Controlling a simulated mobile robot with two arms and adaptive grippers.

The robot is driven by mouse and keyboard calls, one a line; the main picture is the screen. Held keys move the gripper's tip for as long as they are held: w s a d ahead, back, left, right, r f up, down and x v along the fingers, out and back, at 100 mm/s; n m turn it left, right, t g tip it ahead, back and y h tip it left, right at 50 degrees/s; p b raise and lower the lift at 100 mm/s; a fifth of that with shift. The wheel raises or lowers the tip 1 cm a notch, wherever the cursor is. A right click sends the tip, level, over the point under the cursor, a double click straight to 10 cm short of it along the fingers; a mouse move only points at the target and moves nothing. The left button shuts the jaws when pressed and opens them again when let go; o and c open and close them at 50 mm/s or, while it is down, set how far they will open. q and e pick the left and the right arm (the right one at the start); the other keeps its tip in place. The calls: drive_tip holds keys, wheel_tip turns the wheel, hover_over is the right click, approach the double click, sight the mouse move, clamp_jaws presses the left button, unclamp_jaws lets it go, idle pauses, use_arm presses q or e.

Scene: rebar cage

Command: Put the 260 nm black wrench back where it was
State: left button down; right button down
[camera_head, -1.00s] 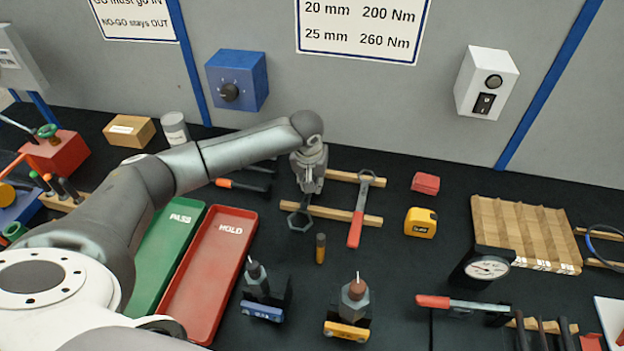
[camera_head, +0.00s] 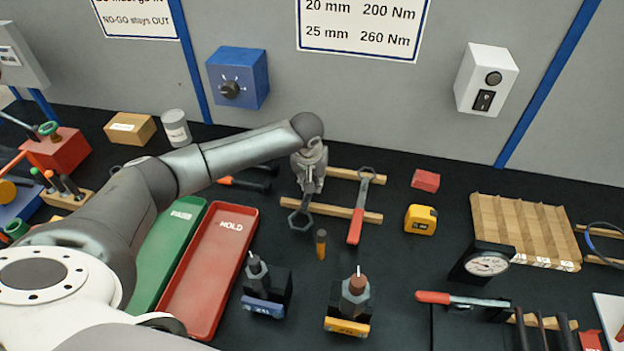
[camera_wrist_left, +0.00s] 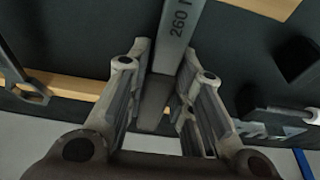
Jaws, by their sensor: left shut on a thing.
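The black wrench (camera_head: 301,219) has a grey hexagonal ring end that points to the front of the bench. In the left wrist view its shaft (camera_wrist_left: 181,30) carries the label "260 N", partly cut off. My left gripper (camera_head: 308,184) is shut on the shaft, which runs between its fingers (camera_wrist_left: 163,75). The wrench is over the left part of two wooden rails (camera_head: 336,211); I cannot tell whether it touches them. A red-handled wrench (camera_head: 357,220) lies across the same rails to its right. My right gripper is not in view.
A yellow tape measure (camera_head: 421,220) and a red block (camera_head: 425,181) are to the right. An orange-black cylinder (camera_head: 320,245) stands just in front of the ring end. The red HOLD tray (camera_head: 212,265) is to the left. Two stands with upright tools (camera_head: 265,288) (camera_head: 349,305) are in front.

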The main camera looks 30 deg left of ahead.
use_arm(q)
drive_tip(key=shift+s+d+f, duration=0.1)
drive_tip(key=shift+s+f, duration=0.25)
drive_tip(key=shift+f, duration=0.25)
drive_tip(key=c, duration=1.4)
unclamp_jaws()
drive_tip(key=shift+o, duration=1.1)
drive_tip(key=shift+w, duration=0.1)
drive_tip(key=shift+w+f, duration=0.15)
drive_tip(key=a+v, duration=0.1)
drive_tip(key=v, duration=1.1)
drive_tip(key=shift+w+d+r, duration=0.15)
drive_tip(key=shift+d+r, duration=0.1)
drive_tip(key=shift+d, duration=0.2)
